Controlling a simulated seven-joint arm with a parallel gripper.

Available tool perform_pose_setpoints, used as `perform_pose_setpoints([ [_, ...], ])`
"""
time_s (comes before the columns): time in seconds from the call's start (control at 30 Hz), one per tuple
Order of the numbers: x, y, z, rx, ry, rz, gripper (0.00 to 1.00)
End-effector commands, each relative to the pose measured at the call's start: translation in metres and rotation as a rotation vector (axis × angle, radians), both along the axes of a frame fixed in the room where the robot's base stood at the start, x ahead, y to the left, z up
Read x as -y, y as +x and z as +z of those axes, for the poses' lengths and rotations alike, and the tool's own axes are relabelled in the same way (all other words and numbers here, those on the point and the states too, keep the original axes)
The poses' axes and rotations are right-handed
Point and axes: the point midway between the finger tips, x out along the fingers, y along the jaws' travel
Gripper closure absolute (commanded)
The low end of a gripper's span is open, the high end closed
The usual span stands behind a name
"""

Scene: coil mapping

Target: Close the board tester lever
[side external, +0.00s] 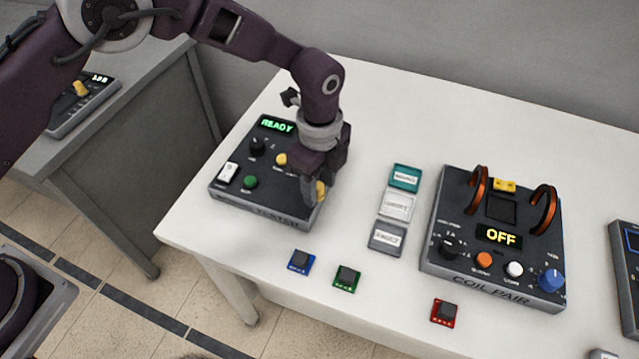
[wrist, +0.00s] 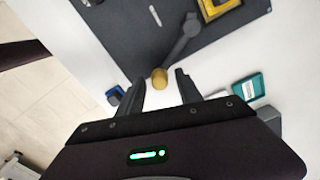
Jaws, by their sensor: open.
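The board tester (side external: 235,190) is a dark box at the left of the white table, with a lit green READY display (side external: 277,125). Its lever (wrist: 183,38) shows in the wrist view as a grey arm with a round yellow-tan knob (wrist: 160,78) at its end. The lever reaches out past the tester's edge in that view. My gripper (side external: 314,198) is low over the tester's right side and hides part of it. In the wrist view the gripper (wrist: 160,82) is open, with a finger on either side of the knob. I cannot tell whether they touch it.
A yellow square frame (wrist: 218,6) sits on the tester. Three labelled trays (side external: 397,207) stand to its right, then the coil pair box (side external: 440,262) showing OFF. Blue (side external: 299,262), green (side external: 347,278) and red (side external: 445,312) small boards lie near the front edge.

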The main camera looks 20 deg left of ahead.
Motion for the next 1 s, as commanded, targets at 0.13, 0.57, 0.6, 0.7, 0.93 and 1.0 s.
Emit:
perform_pose_setpoints([
  [0.13, 0.0002, 0.0003, -0.0058, 0.002, -0.002, 0.001, 0.58],
  [0.57, -0.0002, 0.0001, -0.0053, 0.001, 0.0, 0.002, 1.0],
  [0.6, -0.0003, 0.0002, -0.0053, 0.001, 0.0, 0.002, 1.0],
  [0.7, -0.0005, 0.0, -0.0052, 0.0, 0.0, 0.003, 1.0],
  [0.93, -0.0013, 0.0, -0.0052, -0.001, 0.001, 0.004, 1.0],
  [1.0, -0.0015, 0.0, -0.0052, -0.001, 0.003, 0.004, 1.0],
])
